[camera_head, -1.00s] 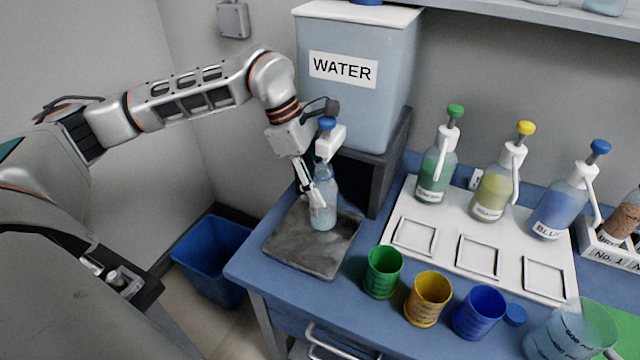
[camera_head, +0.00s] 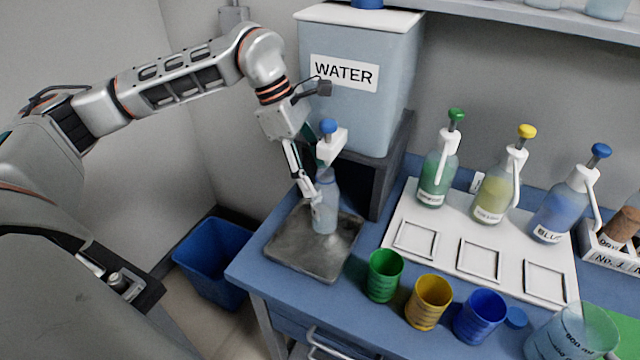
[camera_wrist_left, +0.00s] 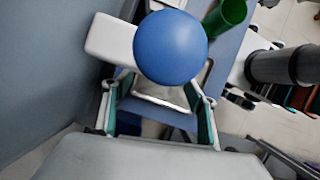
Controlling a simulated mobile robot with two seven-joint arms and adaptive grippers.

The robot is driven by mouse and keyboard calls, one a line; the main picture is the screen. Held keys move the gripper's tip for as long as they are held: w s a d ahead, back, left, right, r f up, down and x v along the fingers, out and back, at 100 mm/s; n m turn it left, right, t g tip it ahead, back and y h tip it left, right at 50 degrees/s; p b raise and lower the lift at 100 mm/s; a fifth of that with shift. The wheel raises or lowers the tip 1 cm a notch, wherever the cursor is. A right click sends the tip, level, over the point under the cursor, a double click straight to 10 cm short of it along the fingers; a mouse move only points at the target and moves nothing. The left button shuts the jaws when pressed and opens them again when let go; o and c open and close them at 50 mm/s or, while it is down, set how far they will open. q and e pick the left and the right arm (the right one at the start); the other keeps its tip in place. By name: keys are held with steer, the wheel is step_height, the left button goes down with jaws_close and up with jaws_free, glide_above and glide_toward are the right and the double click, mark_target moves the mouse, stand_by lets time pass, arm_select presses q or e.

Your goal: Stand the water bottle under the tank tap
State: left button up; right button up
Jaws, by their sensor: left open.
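The water bottle (camera_head: 325,208), clear and pale blue, stands upright on the grey tray (camera_head: 290,250). It is below the white tap (camera_head: 331,148) with a blue knob (camera_head: 328,126) on the front of the water tank (camera_head: 360,105). My left gripper (camera_head: 310,190) is open beside the bottle's upper left side; whether a finger touches it I cannot tell. In the left wrist view the blue knob (camera_wrist_left: 171,47) covers much of the space past my open fingers (camera_wrist_left: 160,112), and the bottle cannot be made out. My right gripper is not in view.
Green (camera_head: 384,276), yellow (camera_head: 428,302) and blue (camera_head: 480,315) cups stand along the table front. A blue bin (camera_head: 212,258) is on the floor at left.

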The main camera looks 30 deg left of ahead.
arm_select(q)
steer(key=v, duration=0.7)
steer(key=shift+r, duration=0.15)
steer(key=shift+p, duration=0.3)
